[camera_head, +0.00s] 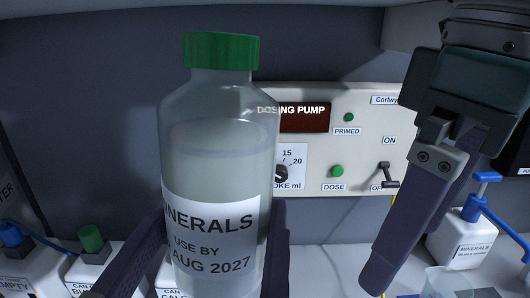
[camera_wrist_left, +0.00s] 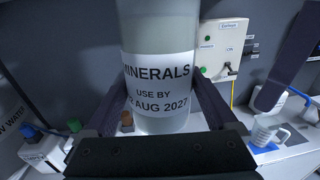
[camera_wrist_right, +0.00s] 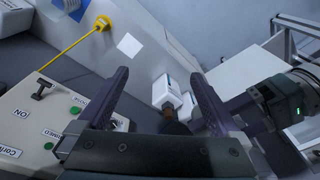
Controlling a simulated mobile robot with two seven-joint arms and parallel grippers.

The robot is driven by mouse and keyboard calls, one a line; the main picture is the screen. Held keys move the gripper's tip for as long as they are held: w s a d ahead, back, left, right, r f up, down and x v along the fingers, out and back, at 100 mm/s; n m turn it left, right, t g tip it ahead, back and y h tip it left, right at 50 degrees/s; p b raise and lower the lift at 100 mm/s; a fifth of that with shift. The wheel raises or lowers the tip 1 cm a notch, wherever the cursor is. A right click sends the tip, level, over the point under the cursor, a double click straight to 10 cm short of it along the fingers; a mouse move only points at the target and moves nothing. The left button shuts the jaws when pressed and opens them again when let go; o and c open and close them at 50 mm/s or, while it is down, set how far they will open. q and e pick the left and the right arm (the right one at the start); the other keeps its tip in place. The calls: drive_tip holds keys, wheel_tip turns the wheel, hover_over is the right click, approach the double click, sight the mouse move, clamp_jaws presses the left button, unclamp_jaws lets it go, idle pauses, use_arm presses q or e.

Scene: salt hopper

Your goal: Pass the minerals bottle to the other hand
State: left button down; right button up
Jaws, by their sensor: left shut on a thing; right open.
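The minerals bottle (camera_head: 222,120) is a clear, upright bottle with a green cap and a white label reading "MINERALS". It stands large in the head view, left of centre. It also fills the top middle of the left wrist view (camera_wrist_left: 160,35). My left gripper (camera_head: 210,265) is shut on its lower part, one dark finger on each side. My right gripper (camera_head: 378,285) is to the right of the bottle, apart from it, with its fingers pointing down. In the right wrist view its fingers (camera_wrist_right: 162,80) are spread with nothing held between them; the bottle is not seen there.
A dosing pump panel (camera_head: 370,140) with a switch and knob is on the wall behind. A white minerals container (camera_head: 462,245) with a blue pump head stands at right, near a clear jug (camera_head: 450,283). White containers with green cap (camera_head: 90,238) and blue cap (camera_head: 12,235) stand at left.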

use_arm(q)
drive_tip(key=shift+r, duration=0.1)
use_arm(e)
drive_tip(key=s+a+f+m+t+y, duration=0.25)
drive_tip(key=s+a+f, duration=0.2)
drive_tip(key=f, duration=0.35)
drive_tip(key=s+d+f+m+h, duration=0.1)
drive_tip(key=s+d+f, duration=0.2)
drive_tip(key=d, duration=0.3)
drive_tip(key=s+d+f+m+h, duration=0.2)
drive_tip(key=s+d+f, duration=0.1)
drive_tip(key=s+d, duration=0.3)
drive_tip(key=shift+d, duration=0.3)
drive_tip(key=shift+m+h, duration=0.25)
